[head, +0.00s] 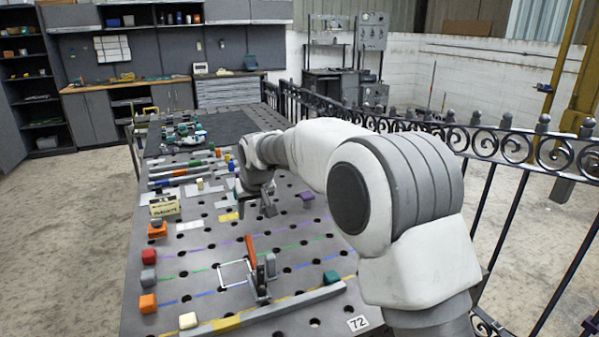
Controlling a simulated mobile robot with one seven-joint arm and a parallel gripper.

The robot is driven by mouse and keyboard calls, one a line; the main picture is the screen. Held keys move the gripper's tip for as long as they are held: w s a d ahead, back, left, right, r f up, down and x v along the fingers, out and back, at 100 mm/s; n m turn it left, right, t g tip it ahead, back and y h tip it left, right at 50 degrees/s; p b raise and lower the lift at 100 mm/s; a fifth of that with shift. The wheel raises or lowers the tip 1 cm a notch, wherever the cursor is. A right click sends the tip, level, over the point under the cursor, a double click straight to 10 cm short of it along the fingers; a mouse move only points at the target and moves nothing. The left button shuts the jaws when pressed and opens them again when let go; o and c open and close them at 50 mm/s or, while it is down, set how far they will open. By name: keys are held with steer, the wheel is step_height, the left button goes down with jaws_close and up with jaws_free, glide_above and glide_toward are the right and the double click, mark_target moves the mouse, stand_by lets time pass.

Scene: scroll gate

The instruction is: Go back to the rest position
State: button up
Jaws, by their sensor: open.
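My arm reaches from the lower right over the perforated grey table (205,262). My gripper (268,208) is beyond the middle of the table, pointing down above its surface. The jaws are small in the picture and partly in the shade of my wrist, and nothing shows between them. Left of the gripper lies a yellow piece (229,217), apart from it. A purple block (307,197) sits to its right, close to my forearm. Part of the table's right side is hidden behind my arm.
A scroll-topped metal fence (505,145) runs along the table's right side. Nearer on the table stand an upright orange-and-grey fixture (258,270), a long bar (275,308), a teal block (331,278) and an orange block (148,303). The floor on the left (60,240) is clear.

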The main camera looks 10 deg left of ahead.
steer(key=s+d+r+m+h, duration=0.1)
steer(key=s+d+r, duration=0.3)
steer(key=d, duration=0.4)
steer(key=s+d+r+m, duration=0.1)
steer(key=s+d+r, duration=0.35)
steer(key=d, duration=0.25)
steer(key=s+d+r+m+h, duration=0.1)
steer(key=s+d+r, duration=0.25)
steer(key=d, duration=0.45)
steer(key=s+d+f+m, duration=0.1)
steer(key=s+d, duration=0.3)
steer(key=s, duration=0.3)
steer(key=s+d+f+m, duration=0.1)
steer(key=s+d+f, duration=0.1)
steer(key=s+d, duration=0.2)
steer(key=s+d+f+m+h, duration=0.1)
steer(key=s+d, duration=0.4)
steer(key=s, duration=0.6)
steer(key=shift+f+t, duration=0.3)
steer(key=shift+f, duration=0.3)
